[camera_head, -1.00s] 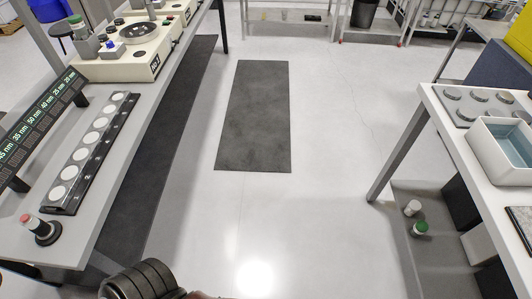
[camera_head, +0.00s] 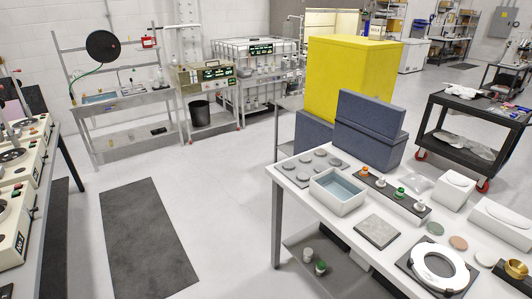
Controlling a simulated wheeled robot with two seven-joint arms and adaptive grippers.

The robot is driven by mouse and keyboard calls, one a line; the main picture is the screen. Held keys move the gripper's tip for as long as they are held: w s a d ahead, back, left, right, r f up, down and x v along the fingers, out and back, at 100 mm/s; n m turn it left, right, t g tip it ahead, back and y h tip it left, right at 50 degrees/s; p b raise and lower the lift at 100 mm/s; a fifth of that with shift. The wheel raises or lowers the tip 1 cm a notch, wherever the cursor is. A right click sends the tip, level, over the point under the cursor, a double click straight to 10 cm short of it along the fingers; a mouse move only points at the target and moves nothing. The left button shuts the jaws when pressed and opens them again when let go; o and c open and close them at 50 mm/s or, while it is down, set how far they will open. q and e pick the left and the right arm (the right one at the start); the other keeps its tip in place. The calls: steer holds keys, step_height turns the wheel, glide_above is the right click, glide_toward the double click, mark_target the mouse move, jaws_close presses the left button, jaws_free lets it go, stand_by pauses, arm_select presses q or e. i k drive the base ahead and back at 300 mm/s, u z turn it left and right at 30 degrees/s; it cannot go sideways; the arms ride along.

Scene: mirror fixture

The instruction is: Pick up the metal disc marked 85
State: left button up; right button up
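Several round grey metal discs (camera_head: 320,168) sit in two rows on a flat grey tray (camera_head: 298,185) at the far left corner of the white table (camera_head: 345,222). No number is readable on any disc, so I cannot tell which is marked 85. Neither of my grippers is in view.
The table also holds a white water basin (camera_head: 338,190), a dark strip with small bottles (camera_head: 400,194), a square plate (camera_head: 377,231) and a white ring (camera_head: 440,266). Blue boxes (camera_head: 366,135) stand behind. Open floor with a dark mat (camera_head: 145,235) lies to the left.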

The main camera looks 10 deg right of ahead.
mark_target(319, 152)
steer(key=u, duration=0.9)
steer(key=i, duration=3.4)
steer(key=z, duration=1.8)
